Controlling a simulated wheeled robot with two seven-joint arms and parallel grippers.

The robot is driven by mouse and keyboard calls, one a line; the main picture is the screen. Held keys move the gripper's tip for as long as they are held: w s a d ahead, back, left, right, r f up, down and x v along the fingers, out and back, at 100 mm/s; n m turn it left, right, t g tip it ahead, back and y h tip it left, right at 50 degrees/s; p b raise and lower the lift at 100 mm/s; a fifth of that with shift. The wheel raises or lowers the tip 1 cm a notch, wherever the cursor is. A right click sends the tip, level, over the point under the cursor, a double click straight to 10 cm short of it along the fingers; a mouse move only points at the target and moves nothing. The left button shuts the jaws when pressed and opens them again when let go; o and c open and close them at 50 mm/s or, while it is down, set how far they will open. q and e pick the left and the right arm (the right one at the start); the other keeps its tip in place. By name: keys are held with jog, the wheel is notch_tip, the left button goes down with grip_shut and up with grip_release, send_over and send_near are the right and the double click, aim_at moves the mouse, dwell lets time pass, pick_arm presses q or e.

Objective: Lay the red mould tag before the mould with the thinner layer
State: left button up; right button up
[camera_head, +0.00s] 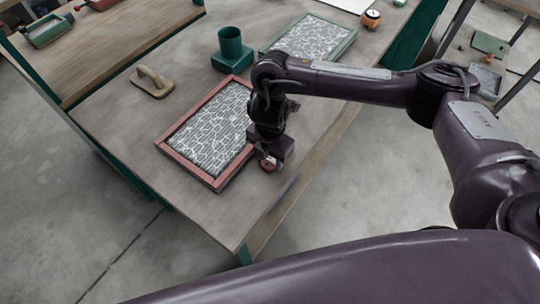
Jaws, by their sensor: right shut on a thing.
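A mould with a red frame (172,150) lies on the wooden bench, filled with white fibres over a dark bed. A second mould with a green frame (347,44) lies farther back, also covered with white fibres. From this view I cannot tell which layer is thinner. My right gripper (269,163) points down just right of the red-framed mould, near the bench's right edge. It is shut on a small reddish thing, likely the red mould tag (268,165), mostly hidden by the fingers. My left gripper is not in view.
An orange and black round object (371,18) and a white sheet are at the back. The bench's front end (222,215) is clear.

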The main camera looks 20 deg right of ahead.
aim_at(269, 161)
jog(key=shift+f, duration=0.2)
jog(key=o, duration=1)
jog(key=shift+c, duration=0.2)
jog(key=shift+w+r, duration=0.1)
jog(key=shift+r, duration=0.5)
notch_tip(269, 161, up, 11)
jog(key=p, duration=0.1)
